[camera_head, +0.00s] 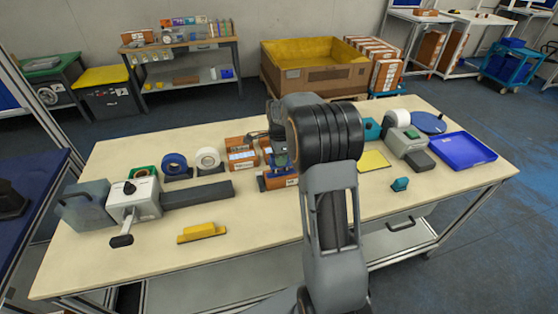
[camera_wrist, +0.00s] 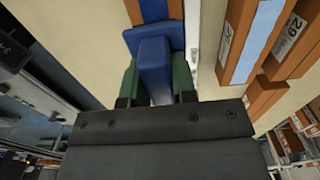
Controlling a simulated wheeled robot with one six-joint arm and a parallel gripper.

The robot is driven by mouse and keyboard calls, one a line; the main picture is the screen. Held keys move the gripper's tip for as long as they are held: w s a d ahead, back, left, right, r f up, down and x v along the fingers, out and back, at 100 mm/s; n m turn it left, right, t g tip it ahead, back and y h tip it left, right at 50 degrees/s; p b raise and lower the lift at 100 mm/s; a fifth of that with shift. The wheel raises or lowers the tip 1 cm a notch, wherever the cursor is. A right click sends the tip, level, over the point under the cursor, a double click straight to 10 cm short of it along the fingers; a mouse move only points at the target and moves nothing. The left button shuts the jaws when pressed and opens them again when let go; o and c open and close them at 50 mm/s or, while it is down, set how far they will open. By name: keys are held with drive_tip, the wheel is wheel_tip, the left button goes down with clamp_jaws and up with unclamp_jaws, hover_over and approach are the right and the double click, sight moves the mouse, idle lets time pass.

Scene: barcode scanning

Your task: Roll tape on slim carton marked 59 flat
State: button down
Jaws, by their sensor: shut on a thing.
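My gripper (camera_wrist: 155,88) has its green-padded fingers closed on the upright blue handle (camera_wrist: 155,68) of a tool, perhaps a tape roller. In the head view the blue tool (camera_head: 280,158) is partly hidden by my wrist. In the wrist view an orange-brown carton (camera_wrist: 290,45) at the right has a label that seems to read 29. Another carton (camera_head: 240,157) lies left of the tool. I cannot read a 59 on any carton.
Blue (camera_head: 174,164) and white (camera_head: 208,159) tape rolls stand left of the cartons. A blue tray (camera_head: 463,150) lies at the right. The table's front middle is bare.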

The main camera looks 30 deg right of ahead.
wheel_tip(320, 180, up, 6)
drive_tip(key=p, duration=0.3)
drive_tip(key=shift+s+d+f+p, duration=0.1)
drive_tip(key=shift+d+f+p, duration=0.05)
drive_tip(key=shift+p, duration=0.2)
drive_tip(key=shift+s+f, duration=0.1)
